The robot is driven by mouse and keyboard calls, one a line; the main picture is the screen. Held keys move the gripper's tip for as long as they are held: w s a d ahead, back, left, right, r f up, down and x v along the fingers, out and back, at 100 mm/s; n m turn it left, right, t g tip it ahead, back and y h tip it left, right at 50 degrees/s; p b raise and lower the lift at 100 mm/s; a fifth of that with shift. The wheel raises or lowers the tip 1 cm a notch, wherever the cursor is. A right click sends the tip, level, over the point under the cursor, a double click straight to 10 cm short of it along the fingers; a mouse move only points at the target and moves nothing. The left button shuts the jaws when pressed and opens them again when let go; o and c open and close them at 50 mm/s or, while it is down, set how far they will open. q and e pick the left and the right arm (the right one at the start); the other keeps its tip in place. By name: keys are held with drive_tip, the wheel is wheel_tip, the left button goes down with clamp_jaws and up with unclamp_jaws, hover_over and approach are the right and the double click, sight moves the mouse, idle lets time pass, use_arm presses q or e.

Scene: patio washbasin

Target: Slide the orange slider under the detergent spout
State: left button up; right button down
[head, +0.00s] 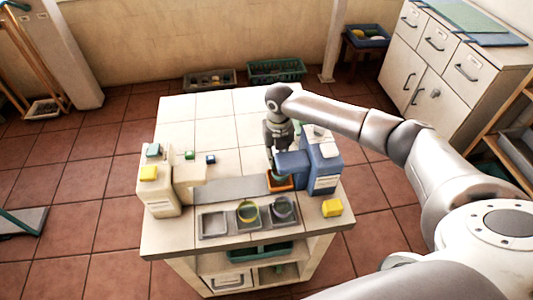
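The orange slider (281,186) sits at the right end of a grey track (228,189) on the tiled table. A small greenish item appears to be in it. The blue dispenser (325,175) stands at the right, and its blue spout arm (291,162) reaches left over the slider's back part. My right gripper (271,158) points down just behind and left of the spout arm, close to the slider. Its fingertips are small and partly hidden, so I cannot tell whether they are open or touch the slider. My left gripper is not in view.
A cream dispenser (157,196) stands at the left. The table's back is clear.

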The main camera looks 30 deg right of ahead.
drive_tip(key=shift+d, duration=0.25)
drive_tip(key=c, duration=1.4)
unclamp_jaws()
drive_tip(key=shift+d, duration=0.1)
drive_tip(key=shift+c, duration=0.2)
drive_tip(key=shift+o, duration=0.6)
drive_tip(key=shift+r, duration=0.25)
wheel_tip(320, 180, up, 12)
drive_tip(key=shift+f, duration=0.2)
drive_tip(key=shift+f, duration=0.1)
